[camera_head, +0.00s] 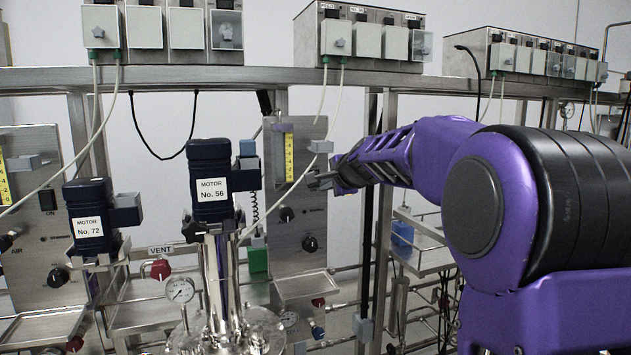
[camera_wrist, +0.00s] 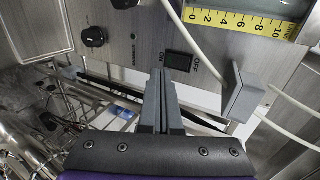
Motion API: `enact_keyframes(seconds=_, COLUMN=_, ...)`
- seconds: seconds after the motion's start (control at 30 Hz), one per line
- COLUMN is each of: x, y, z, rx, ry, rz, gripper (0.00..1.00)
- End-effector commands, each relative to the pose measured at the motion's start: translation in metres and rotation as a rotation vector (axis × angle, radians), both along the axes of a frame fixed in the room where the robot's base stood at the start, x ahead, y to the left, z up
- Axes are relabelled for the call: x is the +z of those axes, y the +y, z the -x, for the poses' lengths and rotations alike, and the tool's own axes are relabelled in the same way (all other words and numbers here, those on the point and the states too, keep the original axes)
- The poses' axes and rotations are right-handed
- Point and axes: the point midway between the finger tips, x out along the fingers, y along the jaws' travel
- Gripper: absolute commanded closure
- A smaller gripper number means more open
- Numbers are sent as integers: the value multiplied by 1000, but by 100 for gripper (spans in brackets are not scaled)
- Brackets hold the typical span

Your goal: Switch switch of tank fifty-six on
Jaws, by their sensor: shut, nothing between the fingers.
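The switch (camera_wrist: 180,66) is a black rocker on a brushed-metal panel (camera_head: 290,262), marked ON and OFF in the wrist view. Which way it is tipped I cannot tell. In the head view my gripper covers its place. The motor labelled No. 56 (camera_head: 212,183) stands in front of this panel, to its left. My gripper (camera_wrist: 160,74) is shut and empty, fingers pointing at the panel. Its tips appear close beside the switch at the ON label; whether they touch is unclear. My gripper (camera_head: 322,181) also shows at the panel's right side in the head view.
A yellow scale (camera_wrist: 240,18) and a grey block (camera_wrist: 243,95) with a pale hose sit near the switch. Black knobs (camera_wrist: 95,37) are on the same panel. The motor labelled No. 72 (camera_head: 90,220) stands at left. A steel rail (camera_head: 200,77) with switch boxes runs above.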

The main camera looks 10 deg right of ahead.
Motion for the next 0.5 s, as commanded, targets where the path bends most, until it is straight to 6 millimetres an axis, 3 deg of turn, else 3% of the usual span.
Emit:
enact_keyframes(seconds=0.2, x=-5, y=7, z=-32, rx=1, ry=0, rz=1, gripper=100)
enact_keyframes(seconds=0.5, x=-8, y=9, z=-46, rx=-1, ry=0, rz=0, gripper=100)
